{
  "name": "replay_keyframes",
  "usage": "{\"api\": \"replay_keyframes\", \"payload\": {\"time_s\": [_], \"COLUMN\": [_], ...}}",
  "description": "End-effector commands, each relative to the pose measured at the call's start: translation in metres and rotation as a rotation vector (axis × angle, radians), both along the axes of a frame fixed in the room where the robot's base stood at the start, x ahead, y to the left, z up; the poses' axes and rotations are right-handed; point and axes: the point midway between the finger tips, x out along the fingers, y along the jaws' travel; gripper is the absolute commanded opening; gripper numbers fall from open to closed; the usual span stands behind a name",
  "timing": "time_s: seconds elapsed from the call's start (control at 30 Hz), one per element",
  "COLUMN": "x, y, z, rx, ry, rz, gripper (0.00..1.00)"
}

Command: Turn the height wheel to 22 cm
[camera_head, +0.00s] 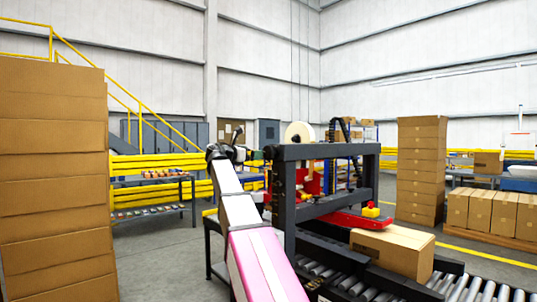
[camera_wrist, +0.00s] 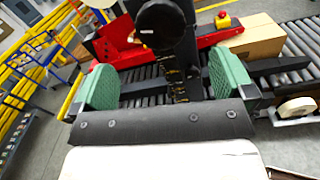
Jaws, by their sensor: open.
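A dark round disc (camera_wrist: 160,22), which looks like the height wheel, is at the top middle of the wrist view, with a dark post below it. My gripper (camera_wrist: 165,82) is open, its two green pads wide apart with nothing held between them. The disc is ahead of the pads and appears apart from them. In the head view my gripper (camera_head: 256,156) is at the left side of the machine's dark frame (camera_head: 325,152). I cannot make out the wheel there. No height reading is legible.
The machine has red parts (camera_head: 345,218) and a roller conveyor (camera_head: 470,288) bearing a carton (camera_head: 393,250). A pale roll (camera_head: 299,133) sits on top. Tall box stacks (camera_head: 55,180) stand at left and right (camera_head: 421,170). A shelf table (camera_head: 152,190) is behind, left. Grey floor is open between.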

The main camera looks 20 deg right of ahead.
Motion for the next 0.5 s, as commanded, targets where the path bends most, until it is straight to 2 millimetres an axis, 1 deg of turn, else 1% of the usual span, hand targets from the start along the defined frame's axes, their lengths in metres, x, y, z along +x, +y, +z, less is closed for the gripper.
{"api": "replay_keyframes", "payload": {"time_s": [0.3, 0.5], "x": [0.020, 0.031], "y": [-0.050, -0.078], "z": [0.000, -0.001], "rx": [0.003, 0.003], "ry": [-0.002, -0.002], "rz": [-0.002, -0.001], "gripper": [1.00, 1.00]}}
